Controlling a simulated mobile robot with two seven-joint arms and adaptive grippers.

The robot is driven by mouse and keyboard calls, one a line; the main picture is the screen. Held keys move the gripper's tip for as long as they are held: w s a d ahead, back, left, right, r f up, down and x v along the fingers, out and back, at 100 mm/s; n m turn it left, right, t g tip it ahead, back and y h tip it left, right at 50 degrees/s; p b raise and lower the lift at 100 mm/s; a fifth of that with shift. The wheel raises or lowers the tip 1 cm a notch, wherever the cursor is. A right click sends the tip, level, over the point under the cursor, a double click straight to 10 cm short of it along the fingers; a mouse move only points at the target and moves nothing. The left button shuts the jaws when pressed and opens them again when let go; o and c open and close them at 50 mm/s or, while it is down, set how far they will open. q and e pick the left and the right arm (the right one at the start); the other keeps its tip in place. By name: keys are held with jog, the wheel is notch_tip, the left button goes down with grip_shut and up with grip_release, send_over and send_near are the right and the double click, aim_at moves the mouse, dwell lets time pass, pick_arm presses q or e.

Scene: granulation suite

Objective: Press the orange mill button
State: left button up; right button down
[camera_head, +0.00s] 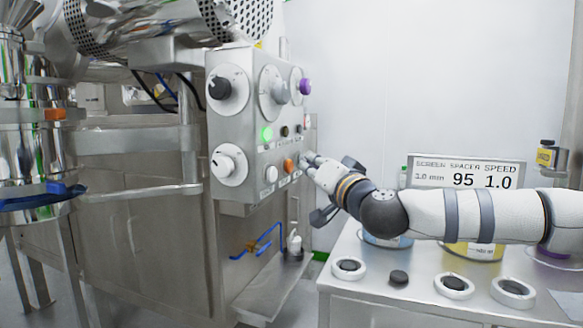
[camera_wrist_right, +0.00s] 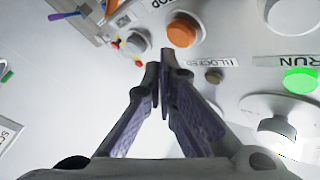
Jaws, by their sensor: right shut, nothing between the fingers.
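The orange mill button (camera_head: 288,165) is on the lower part of the grey control panel (camera_head: 228,118). It also shows in the wrist view as a round orange cap (camera_wrist_right: 182,30), just beyond and slightly right of the fingertips. My right gripper (camera_head: 305,160) reaches in from the right, beside the panel's right part, close to the button. In the wrist view its fingers (camera_wrist_right: 162,68) are shut together with nothing between them. I see a small offset between tips and button; whether they touch is unclear. My left gripper is not in view.
A lit green button (camera_head: 267,134), a white button (camera_head: 271,174), several knobs and a purple knob (camera_head: 305,87) surround the orange button. A table (camera_head: 350,287) with rings and jars stands below my right arm, with a display sign (camera_head: 467,174) behind it.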

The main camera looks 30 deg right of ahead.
jog(key=shift+w+a, duration=0.1)
jog(key=shift+a, duration=0.05)
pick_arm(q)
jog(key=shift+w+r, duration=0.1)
pick_arm(e)
jog(key=shift+w+a, duration=0.15)
jog(key=shift+w, duration=0.1)
jog(key=shift+w+a, duration=0.35)
dwell(0.7)
dwell(0.4)
pick_arm(q)
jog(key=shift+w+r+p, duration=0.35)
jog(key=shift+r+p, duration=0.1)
jog(key=shift+p, duration=0.05)
pick_arm(e)
jog(key=shift+s+d, duration=0.6)
jog(key=shift+s, duration=0.1)
